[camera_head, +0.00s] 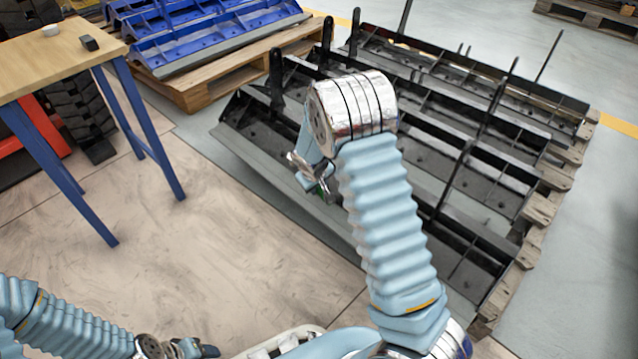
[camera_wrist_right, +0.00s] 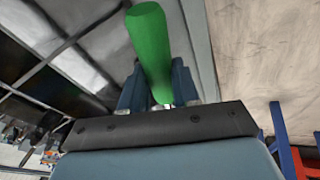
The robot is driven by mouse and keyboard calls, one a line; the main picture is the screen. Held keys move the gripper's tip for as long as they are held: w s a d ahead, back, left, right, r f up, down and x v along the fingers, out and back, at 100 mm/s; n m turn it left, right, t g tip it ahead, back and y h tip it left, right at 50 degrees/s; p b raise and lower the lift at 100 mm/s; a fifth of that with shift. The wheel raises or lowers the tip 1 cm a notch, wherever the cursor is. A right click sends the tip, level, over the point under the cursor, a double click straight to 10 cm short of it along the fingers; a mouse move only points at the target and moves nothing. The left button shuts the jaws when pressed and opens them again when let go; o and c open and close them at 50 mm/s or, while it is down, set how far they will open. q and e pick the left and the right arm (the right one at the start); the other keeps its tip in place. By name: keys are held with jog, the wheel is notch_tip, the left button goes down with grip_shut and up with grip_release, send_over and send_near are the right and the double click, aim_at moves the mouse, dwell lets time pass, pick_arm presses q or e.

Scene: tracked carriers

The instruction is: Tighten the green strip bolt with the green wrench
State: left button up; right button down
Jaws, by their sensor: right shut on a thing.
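My right gripper (camera_head: 312,180) is over the near-left edge of the black metal frames in the head view, partly hidden by my own arm. In the right wrist view the right gripper (camera_wrist_right: 158,88) is shut on a green rod-like piece, which looks like the handle of the green wrench (camera_wrist_right: 150,42). Only a small bit of green shows at the gripper in the head view. The wrench's head is not visible. I cannot make out the green strip bolt in either view. My left gripper (camera_head: 190,349) is low at the bottom left, away from the frames; its opening is unclear.
The black frames (camera_head: 440,150) lie on a wooden pallet (camera_head: 545,205), with several upright posts. A wooden-topped table (camera_head: 60,52) with blue legs stands at the left. Blue frames (camera_head: 205,35) rest on another pallet (camera_head: 215,80) behind. The floor between table and frames is clear.

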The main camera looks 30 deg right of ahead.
jog(key=shift+a+f+m, duration=0.1)
jog(key=shift+a+m, duration=0.25)
jog(key=shift+m, duration=0.05)
jog(key=shift+a+f+m, duration=0.2)
jog(key=shift+a+m, duration=0.3)
jog(key=shift+a, duration=0.2)
jog(key=shift+a+f+m, duration=0.1)
jog(key=shift+a+m, duration=0.2)
jog(key=shift+d, duration=0.15)
jog(key=shift+d, duration=0.25)
